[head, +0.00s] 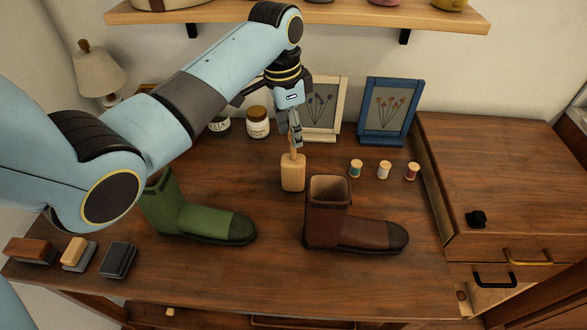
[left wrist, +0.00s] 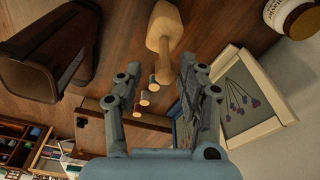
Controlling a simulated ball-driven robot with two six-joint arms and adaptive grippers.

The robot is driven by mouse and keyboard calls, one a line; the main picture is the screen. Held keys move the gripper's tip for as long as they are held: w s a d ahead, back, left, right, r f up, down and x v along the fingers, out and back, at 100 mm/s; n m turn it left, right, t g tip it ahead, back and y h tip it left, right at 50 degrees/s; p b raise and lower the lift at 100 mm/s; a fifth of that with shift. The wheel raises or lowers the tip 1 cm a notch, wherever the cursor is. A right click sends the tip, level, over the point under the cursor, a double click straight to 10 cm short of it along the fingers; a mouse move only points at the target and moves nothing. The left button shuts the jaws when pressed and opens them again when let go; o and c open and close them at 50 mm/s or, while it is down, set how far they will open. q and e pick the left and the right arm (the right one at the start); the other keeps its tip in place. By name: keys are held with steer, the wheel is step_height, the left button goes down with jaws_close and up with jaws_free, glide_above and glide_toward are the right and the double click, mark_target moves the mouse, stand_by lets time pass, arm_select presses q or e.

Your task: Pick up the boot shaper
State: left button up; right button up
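The boot shaper (head: 293,173) is a pale wooden block with a thin handle on top, standing upright on the wooden dresser top between the two boots. My left gripper (head: 296,135) points down just above it, its fingertips near the handle. In the left wrist view the boot shaper (left wrist: 165,28) lies ahead of the open fingers (left wrist: 160,72), with its handle end between or just beyond the tips. No grip on it shows. A green boot (head: 185,212) stands to its left and a brown boot (head: 335,222) to its right. My right gripper is not in view.
Several thread spools (head: 384,170) stand right of the shaper. A blue picture frame (head: 388,112), a cream frame (head: 332,108) and a jar (head: 257,122) stand behind. Brushes (head: 118,260) lie at front left. A shelf (head: 300,17) hangs above.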

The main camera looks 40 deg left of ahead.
mark_target(295, 158)
arm_select(q)
steer(key=shift+f, duration=0.4)
steer(key=f, duration=0.2)
steer(key=w+f, duration=0.1)
steer(key=f, duration=0.1)
steer(key=shift+f, duration=0.45)
steer(key=c, duration=0.4)
jaws_close()
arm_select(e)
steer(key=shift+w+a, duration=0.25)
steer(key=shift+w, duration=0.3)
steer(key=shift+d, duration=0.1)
